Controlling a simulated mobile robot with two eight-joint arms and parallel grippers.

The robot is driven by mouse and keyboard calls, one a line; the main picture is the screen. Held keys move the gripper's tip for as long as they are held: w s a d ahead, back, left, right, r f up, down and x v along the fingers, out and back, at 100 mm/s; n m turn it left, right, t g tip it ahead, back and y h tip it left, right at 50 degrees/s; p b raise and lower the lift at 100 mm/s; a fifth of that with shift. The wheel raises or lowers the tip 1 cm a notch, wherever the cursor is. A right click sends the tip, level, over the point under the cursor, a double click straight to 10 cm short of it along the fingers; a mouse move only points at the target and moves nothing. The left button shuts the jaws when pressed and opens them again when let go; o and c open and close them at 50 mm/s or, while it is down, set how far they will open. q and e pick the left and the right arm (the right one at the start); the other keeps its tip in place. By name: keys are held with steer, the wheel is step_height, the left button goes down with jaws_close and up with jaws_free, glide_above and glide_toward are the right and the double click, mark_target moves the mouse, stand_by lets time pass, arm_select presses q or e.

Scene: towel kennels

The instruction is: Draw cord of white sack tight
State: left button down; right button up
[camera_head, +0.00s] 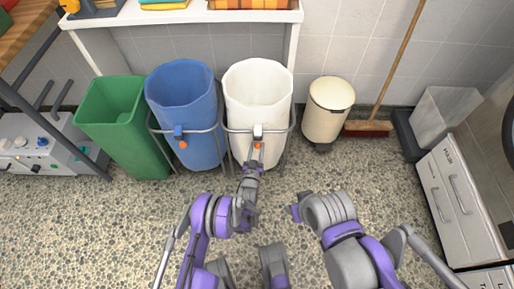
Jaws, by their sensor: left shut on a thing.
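The white sack (258,88) stands upright and open-mouthed in a grey metal frame in the middle of the head view. Its mouth is wide. At its front are a pale cord lock (258,131) and a small orange piece (257,146) below it. My left gripper (255,152) reaches up to the front of the sack and is shut on the orange piece, just under the cord lock. The fingertips are small here.
A blue sack (185,95) with its own orange piece (183,145) stands left of the white one, then a green bin (128,125). A cream pedal bin (328,108) and a broom (370,126) stand right. White drawers (455,195) edge the right side. Speckled floor lies between.

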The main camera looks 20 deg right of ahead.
arm_select(q)
step_height(320, 180, down, 5)
steer(key=b, duration=0.3)
steer(key=shift+r, duration=0.15)
arm_select(e)
steer(key=x, duration=0.3)
steer(key=shift+s, duration=0.25)
arm_select(q)
steer(key=c, duration=0.5)
jaws_free()
arm_select(e)
steer(key=shift+s+f, duration=0.1)
